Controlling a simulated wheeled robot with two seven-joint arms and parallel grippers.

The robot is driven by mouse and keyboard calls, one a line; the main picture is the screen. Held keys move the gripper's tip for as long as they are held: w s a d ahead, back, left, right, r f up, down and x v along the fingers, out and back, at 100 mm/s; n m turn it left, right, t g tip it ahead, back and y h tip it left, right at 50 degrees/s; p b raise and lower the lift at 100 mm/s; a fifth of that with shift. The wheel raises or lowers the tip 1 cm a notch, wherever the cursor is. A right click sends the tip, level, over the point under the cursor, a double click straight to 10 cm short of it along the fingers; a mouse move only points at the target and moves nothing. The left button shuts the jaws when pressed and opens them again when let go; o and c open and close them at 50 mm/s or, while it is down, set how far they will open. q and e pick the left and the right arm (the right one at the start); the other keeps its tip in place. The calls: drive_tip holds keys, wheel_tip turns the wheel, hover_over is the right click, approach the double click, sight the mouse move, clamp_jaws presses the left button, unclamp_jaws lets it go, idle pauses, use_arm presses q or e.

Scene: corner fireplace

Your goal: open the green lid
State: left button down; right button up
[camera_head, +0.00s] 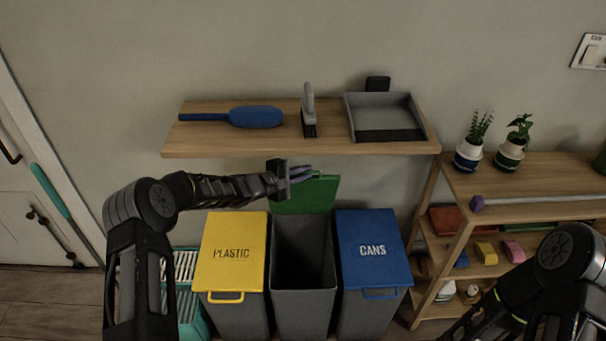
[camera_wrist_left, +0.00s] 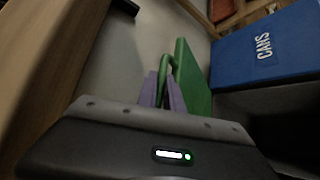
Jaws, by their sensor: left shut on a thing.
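The green lid (camera_head: 308,198) stands raised at the back of the middle grey bin (camera_head: 302,256), whose dark inside shows. In the left wrist view the green lid (camera_wrist_left: 194,80) shows its edge and its green handle loop. My left gripper (camera_head: 303,173) is at the lid's upper edge, its purple fingers shut on the green handle. The fingers of this gripper (camera_wrist_left: 163,90) also show around the handle in the left wrist view. My right arm shows at the lower right of the head view, but its gripper is out of frame.
A yellow PLASTIC lid (camera_head: 231,240) and a blue CANS lid (camera_head: 372,240) are shut on either side. A wooden shelf (camera_head: 290,145) hangs just above my left gripper, with a brush and a dustpan (camera_head: 386,116). A low shelf unit (camera_head: 530,181) stands at the right.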

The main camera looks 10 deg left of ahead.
idle(0.3)
use_arm(q)
drive_tip(key=c, duration=1.5)
unclamp_jaws()
drive_tip(key=shift+s+f, duration=0.1)
drive_tip(key=b+v, duration=0.1)
drive_tip(key=v, duration=0.7)
drive_tip(key=shift+r, duration=0.2)
